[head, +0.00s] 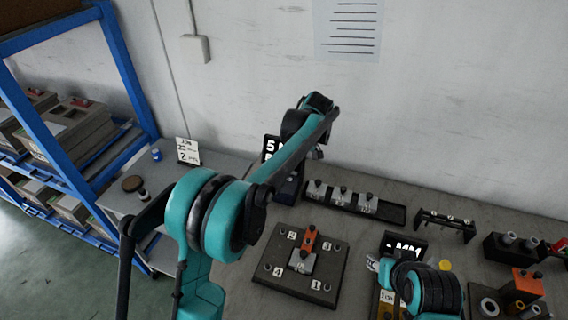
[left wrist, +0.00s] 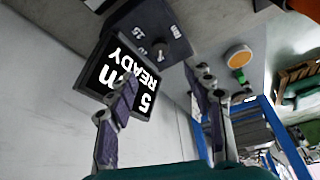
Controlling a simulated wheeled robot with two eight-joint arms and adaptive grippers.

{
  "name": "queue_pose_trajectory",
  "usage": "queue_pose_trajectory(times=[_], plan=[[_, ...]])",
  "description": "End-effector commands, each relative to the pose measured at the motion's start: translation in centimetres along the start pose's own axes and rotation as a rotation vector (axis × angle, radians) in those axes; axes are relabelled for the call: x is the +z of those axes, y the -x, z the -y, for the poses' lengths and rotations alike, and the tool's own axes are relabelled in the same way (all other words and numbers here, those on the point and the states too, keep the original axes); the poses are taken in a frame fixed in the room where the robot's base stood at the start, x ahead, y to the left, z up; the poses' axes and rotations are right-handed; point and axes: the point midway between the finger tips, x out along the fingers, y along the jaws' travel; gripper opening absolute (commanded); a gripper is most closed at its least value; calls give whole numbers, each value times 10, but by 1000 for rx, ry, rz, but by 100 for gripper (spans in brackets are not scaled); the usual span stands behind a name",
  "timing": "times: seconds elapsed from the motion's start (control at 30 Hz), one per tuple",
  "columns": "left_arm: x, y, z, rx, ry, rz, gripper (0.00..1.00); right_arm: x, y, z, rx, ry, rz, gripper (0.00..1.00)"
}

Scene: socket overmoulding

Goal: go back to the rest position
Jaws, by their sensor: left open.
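My left arm rises from the lower middle of the head view, and its wrist (head: 312,108) is up in front of the white wall. In the left wrist view my left gripper (left wrist: 162,88) has its two fingers spread apart with nothing between them. A black display (left wrist: 128,62) reading "5 m READY" is beyond the fingers; it also shows, partly covered by my arm, in the head view (head: 270,147). My right arm shows only as teal joints (head: 435,287) at the lower right, and its gripper cannot be seen.
A dark plate (head: 332,285) with numbered corners bears an orange and grey part (head: 308,243). Behind it is a black rack (head: 392,212) of labelled pieces. A pin stand (head: 445,224) and an orange block (head: 523,285) are further right. A blue shelf (head: 125,60) stands left.

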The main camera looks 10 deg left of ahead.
Motion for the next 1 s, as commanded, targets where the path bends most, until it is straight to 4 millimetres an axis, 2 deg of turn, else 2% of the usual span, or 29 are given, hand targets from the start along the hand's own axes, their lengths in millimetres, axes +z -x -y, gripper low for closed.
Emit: queue_pose_trajectory(times=[0.53, 0.63, 0.77, 1.0], plan=[[0, 5, 0, 1, 0, 0, 51, 0, 0, 0, 0, 0, 0, 40], [-2, 10, 7, 10, -17, 4, 51, 0, 0, 0, 0, 0, 0, 40], [-8, 27, 35, 49, -92, 17, 51, 0, -1, 0, 0, 0, 0, 40], [-5, 65, 123, 183, -329, 25, 51, 2, -2, 0, 0, 0, 0, 40]])
